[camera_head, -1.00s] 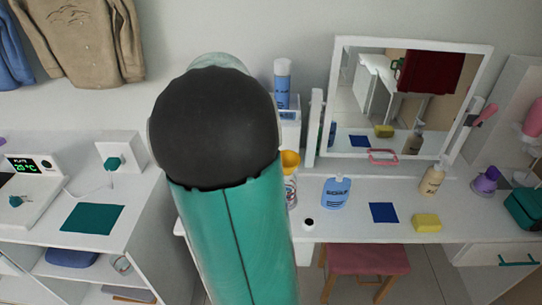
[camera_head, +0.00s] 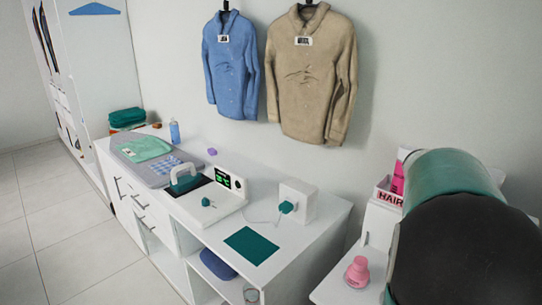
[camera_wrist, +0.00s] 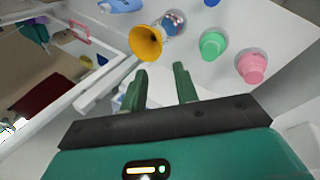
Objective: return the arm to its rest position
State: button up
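My gripper (camera_wrist: 160,88) shows in the wrist view with its two dark green fingers apart and nothing between them. Just beyond the fingertips are a yellow funnel-shaped thing (camera_wrist: 147,43), a green cup-like thing (camera_wrist: 212,45) and a pink one (camera_wrist: 252,67) on a white surface. My arm (camera_head: 455,235) fills the lower right of the head view, and my gripper is hidden there.
A white counter (camera_head: 185,225) along the wall bears an iron (camera_head: 186,179), folded clothes (camera_head: 143,149) and a dark green mat (camera_head: 251,246). Blue (camera_head: 231,68) and tan (camera_head: 311,75) shirts hang above. Tiled floor (camera_head: 60,245) is free at left. A framed mirror (camera_wrist: 65,70) shows in the wrist view.

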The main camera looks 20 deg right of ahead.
jog(key=w+a+r+n+t+y, duration=0.1)
jog(key=w+a+n+t, duration=0.2)
jog(key=a, duration=1)
jog(key=s+a+n+t+y, duration=0.1)
jog(key=s+a+t, duration=0.1)
jog(key=a, duration=1.1)
jog(key=s+a+n+t+y, duration=0.2)
jog(key=a+t, duration=0.1)
jog(key=a, duration=1.1)
jog(key=shift+s, duration=0.25)
jog(key=shift+d, duration=0.1)
